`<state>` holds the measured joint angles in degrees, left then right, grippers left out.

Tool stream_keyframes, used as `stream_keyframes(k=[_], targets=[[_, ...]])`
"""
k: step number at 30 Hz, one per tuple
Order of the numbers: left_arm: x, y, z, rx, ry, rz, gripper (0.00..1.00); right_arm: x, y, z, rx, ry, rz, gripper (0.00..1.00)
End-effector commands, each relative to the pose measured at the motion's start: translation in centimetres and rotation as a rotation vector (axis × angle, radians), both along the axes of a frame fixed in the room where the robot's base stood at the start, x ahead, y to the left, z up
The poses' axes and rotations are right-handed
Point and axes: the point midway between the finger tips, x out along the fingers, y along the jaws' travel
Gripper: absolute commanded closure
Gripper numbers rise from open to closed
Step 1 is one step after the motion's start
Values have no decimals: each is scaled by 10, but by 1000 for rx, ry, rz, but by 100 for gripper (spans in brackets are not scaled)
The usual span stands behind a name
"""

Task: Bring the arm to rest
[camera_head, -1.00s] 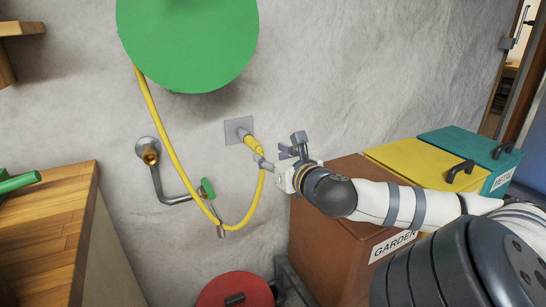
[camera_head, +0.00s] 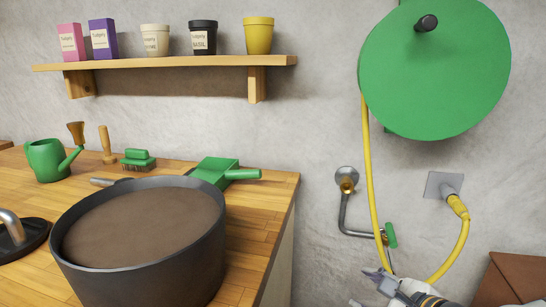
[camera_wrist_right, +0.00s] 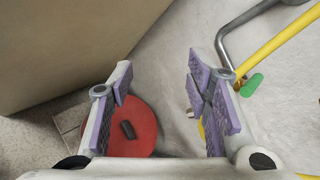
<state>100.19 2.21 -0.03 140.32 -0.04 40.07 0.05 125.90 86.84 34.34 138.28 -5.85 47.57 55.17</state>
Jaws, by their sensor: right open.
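My right gripper (camera_head: 370,288) shows at the bottom edge of the head view, with only its front part in the picture. It is below the pipe with the green lever (camera_head: 391,236) and left of the low part of the yellow hose (camera_head: 464,240). In the right wrist view the right gripper (camera_wrist_right: 160,85) has its purple-padded fingers spread wide, with nothing between the pads. A red round lid (camera_wrist_right: 132,127) lies beyond and below the fingers. My left gripper is in neither view.
A green reel (camera_head: 435,75) hangs on the wall, its hose reaching a wall outlet (camera_head: 444,186). The wooden worktop (camera_head: 262,230) holds a large dark pot (camera_head: 140,270) and garden tools. A brown bin (camera_head: 512,280) stands at lower right.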

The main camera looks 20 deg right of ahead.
Motion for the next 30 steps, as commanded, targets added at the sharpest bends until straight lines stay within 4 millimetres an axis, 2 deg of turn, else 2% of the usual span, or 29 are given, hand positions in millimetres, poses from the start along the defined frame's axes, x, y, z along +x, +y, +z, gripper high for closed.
stream_keyframes(k=[1,2,3,5,6,8,9,12,15,18,20,30], targets=[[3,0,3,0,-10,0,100,-16,37,-26,-100,86,175,55],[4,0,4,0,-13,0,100,-30,58,-44,-166,138,288,55],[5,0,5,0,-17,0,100,-53,81,-68,-252,206,442,55],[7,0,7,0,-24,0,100,-94,109,-101,-382,298,689,55],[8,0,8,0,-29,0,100,-126,123,-120,-464,352,859,55],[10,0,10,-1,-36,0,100,-175,133,-144,-584,420,1120,55],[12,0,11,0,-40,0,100,-208,135,-157,-656,458,1294,55],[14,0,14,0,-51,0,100,-275,124,-175,-810,510,1696,55],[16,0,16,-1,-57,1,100,-317,105,-180,-912,523,2001,55],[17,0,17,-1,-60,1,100,-336,93,-181,-966,517,2178,55],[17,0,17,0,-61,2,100,-341,89,-181,-980,513,2229,55],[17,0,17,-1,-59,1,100,-343,88,-181,-983,510,2243,55]])
